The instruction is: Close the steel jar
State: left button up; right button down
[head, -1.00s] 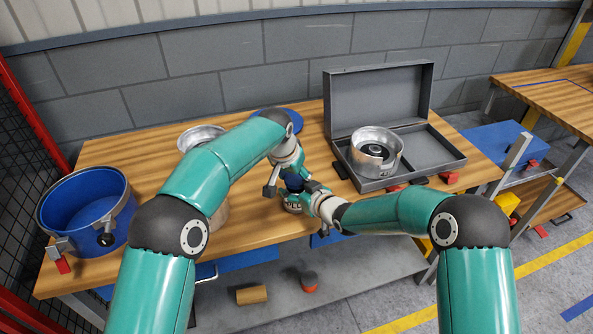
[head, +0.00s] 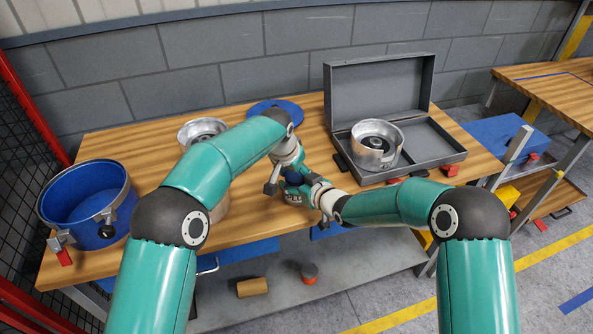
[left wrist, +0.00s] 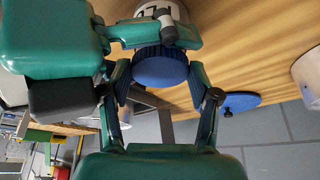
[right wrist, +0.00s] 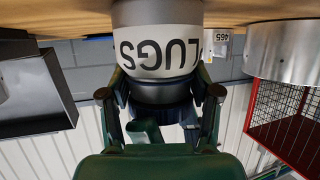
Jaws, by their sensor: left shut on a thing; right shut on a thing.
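The steel jar (head: 293,199) stands near the table's front edge, with a pale label reading LUGS in the right wrist view (right wrist: 158,50). My right gripper (right wrist: 160,95) is shut around the jar near its top. My left gripper (left wrist: 160,85) is shut on a round blue lid (left wrist: 160,66) with a ridged edge. In the left wrist view the lid is right against the jar's mouth end; I cannot tell whether it is fully seated. In the head view the lid (head: 293,178) is above the jar, and both grippers partly hide them.
A blue disc (head: 275,106) lies behind the arms. A steel pot (head: 203,128) and a large blue tub (head: 85,192) stand to the left. An open grey case (head: 430,150) holding a steel bowl (head: 375,148) is at the right. The left arm crosses the table's middle.

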pick_arm(q)
jog(key=shift+f, duration=0.7)
dwell(0.4)
jog(key=shift+w+a+m+g+h, duration=0.15)
jog(key=shift+m+g+h, duration=0.3)
jog(key=shift+m, duration=1.15)
jog(key=o, duration=0.7)
pick_arm(e)
jog(key=shift+f, duration=0.1)
pick_arm(q)
jog(key=shift+r, duration=0.1)
jog(key=shift+r, duration=0.1)
